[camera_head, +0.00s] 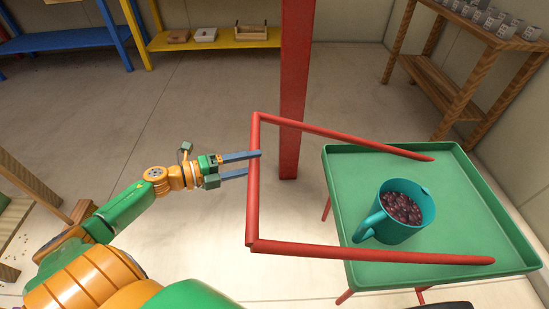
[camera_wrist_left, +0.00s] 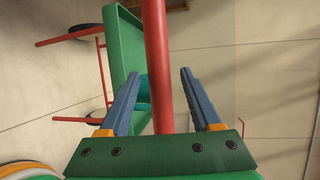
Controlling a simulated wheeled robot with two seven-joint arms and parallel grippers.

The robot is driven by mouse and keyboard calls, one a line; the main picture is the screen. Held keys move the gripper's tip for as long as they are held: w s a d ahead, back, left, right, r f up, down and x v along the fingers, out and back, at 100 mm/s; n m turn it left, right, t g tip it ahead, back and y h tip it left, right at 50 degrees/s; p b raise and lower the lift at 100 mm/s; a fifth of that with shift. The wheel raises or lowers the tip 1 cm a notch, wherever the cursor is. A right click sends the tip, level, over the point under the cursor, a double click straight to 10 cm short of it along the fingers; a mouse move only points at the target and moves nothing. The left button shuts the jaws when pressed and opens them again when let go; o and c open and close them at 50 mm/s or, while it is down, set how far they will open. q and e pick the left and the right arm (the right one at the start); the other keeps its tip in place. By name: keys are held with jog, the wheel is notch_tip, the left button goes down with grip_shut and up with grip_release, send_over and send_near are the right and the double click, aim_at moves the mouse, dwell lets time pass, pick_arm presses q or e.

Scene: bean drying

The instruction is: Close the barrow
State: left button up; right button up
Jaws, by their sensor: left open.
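The barrow has a green tray (camera_head: 350,185) and a red U-shaped handle (camera_head: 253,205) that reaches left from it. A teal mug (camera_head: 405,228) filled with dark red beans (camera_head: 400,208) stands in the tray. My left gripper (camera_head: 250,163) is open at the handle's crossbar. In the left wrist view the red bar (camera_wrist_left: 157,60) runs between the two blue fingers of my left gripper (camera_wrist_left: 160,75), with a gap visible on the right side. The tray (camera_wrist_left: 122,55) also shows there, left of the bar. My right gripper is out of view.
A red post (camera_head: 294,90) stands behind the handle. A wooden rack with several grey cups (camera_head: 490,20) is at the back right. Blue and yellow shelves (camera_head: 215,40) line the back wall. The floor between left arm and shelves is clear.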

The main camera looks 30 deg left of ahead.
pick_arm(q)
jog(key=x, duration=0.4)
jog(key=shift+w+d+f, duration=0.15)
jog(key=shift+w, duration=0.15)
grip_shut()
dwell(1.1)
